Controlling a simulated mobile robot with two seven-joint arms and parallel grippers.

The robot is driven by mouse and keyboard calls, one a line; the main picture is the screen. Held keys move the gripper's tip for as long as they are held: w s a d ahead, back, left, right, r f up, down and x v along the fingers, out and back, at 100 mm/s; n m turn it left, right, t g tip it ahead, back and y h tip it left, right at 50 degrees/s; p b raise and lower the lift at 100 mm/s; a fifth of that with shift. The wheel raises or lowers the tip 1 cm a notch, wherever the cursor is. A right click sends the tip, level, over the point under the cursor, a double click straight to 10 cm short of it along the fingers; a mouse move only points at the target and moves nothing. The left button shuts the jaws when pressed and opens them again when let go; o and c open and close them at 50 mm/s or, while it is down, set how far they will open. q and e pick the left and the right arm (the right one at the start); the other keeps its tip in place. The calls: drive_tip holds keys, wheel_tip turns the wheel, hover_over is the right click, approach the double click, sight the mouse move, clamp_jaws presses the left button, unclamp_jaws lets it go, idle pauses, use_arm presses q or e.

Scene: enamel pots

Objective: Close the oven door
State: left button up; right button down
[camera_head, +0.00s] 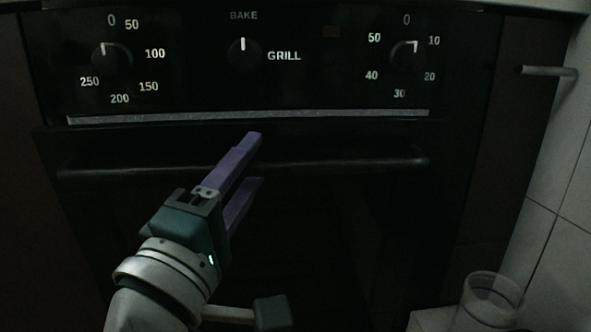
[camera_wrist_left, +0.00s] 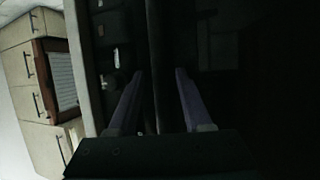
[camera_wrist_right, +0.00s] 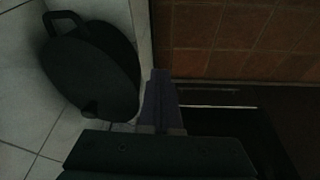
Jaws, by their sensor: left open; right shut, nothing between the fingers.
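The black oven door (camera_head: 330,220) fills the lower middle of the head view, below the control panel. Its dark bar handle (camera_head: 345,164) runs across near the top. A faint view of the interior is too dark to make out, and I cannot tell how far the door stands ajar. My left gripper (camera_head: 257,160) is open at the middle of the handle. In the left wrist view, the handle (camera_wrist_left: 155,60) passes between its two purple fingers (camera_wrist_left: 159,73). My right gripper (camera_wrist_right: 159,73) is shut and empty, away from the handle, seen in the right wrist view.
The control panel (camera_head: 330,75) with several dials is above the door. A clear glass (camera_head: 490,300) stands at lower right beside a white tiled wall (camera_head: 560,190). A dark pot-like object (camera_wrist_right: 92,70) lies near white tiles in the right wrist view. Drawers (camera_wrist_left: 35,95) show in the left wrist view.

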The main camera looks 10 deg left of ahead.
use_arm(q)
drive_tip(key=shift+c, duration=0.4)
clamp_jaws()
idle(0.9)
